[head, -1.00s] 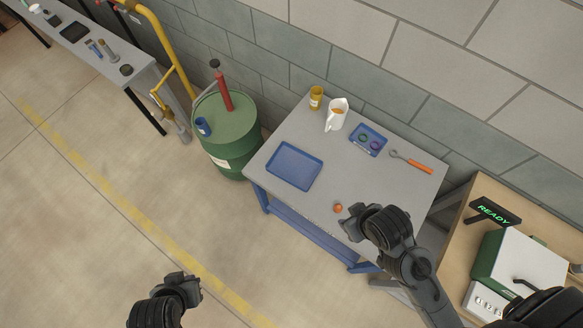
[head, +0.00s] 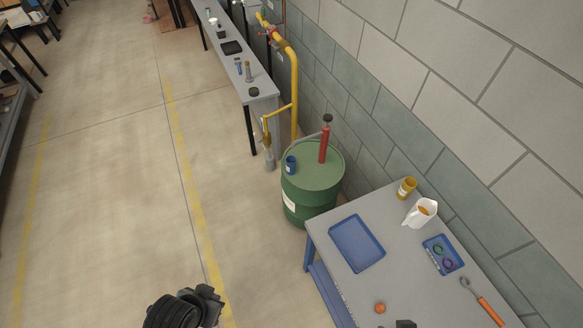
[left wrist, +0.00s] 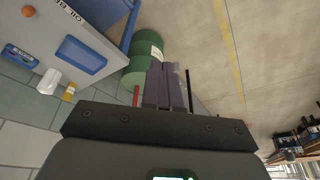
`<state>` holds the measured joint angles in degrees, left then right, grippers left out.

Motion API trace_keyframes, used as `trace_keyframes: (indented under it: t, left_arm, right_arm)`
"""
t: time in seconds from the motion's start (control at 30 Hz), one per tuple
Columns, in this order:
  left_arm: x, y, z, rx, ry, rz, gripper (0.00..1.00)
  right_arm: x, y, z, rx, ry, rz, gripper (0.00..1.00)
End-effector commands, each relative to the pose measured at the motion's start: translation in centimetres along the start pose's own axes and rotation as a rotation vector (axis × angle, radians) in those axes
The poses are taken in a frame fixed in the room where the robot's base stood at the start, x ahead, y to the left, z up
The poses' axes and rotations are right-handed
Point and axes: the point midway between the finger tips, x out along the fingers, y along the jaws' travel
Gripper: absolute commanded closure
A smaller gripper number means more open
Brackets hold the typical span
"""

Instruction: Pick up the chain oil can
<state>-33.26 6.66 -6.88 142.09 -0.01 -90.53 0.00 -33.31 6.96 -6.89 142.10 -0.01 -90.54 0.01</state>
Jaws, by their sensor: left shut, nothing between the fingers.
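Two small cans could be the chain oil can; I cannot read their labels. A yellow can (head: 407,187) stands upright near the back corner of the grey table; it also shows in the left wrist view (left wrist: 69,92). A small blue can (head: 290,165) stands on the green drum (head: 311,182), beside a red hand pump (head: 323,145). My left gripper (head: 211,302) is low in the head view, over the floor, apart from both cans. Its fingers (left wrist: 165,68) are shut and empty. Only a dark bit of my right gripper (head: 405,324) shows at the bottom edge.
The grey table (head: 398,280) holds a blue tray (head: 357,243), a white jug (head: 420,213), a small blue tray with rings (head: 442,254), an orange-handled tool (head: 488,309) and an orange ball (head: 380,308). A yellow pipe (head: 293,90) rises behind the drum. The floor at left is clear.

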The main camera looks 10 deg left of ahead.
Motion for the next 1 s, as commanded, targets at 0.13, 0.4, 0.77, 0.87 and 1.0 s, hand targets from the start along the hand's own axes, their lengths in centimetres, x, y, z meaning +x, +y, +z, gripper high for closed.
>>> trace_keyframes:
  t: [0.13,0.4,0.77,0.87,1.0]
  left_arm:
    - [0.00,-0.01,0.00,0.000,0.000,0.000,1.00]
    - [0.00,-0.09,0.02,0.003,-0.001,-0.003,0.97]
    - [0.01,-0.18,0.04,0.007,-0.001,-0.006,0.42]
    - [0.01,-0.17,0.04,0.007,-0.001,-0.006,0.26]
    - [0.01,-0.16,0.03,0.007,-0.001,-0.005,0.15]
  right_arm:
    - [0.00,0.00,-0.01,0.000,0.000,0.000,0.57]
    - [-0.01,0.00,-0.05,0.000,0.001,0.000,0.57]
    - [-0.01,0.00,-0.06,0.001,0.001,0.000,0.57]
    - [-0.01,-0.01,-0.07,0.001,0.002,0.000,0.57]
    - [-0.02,-0.02,-0.08,0.002,0.002,-0.001,0.57]
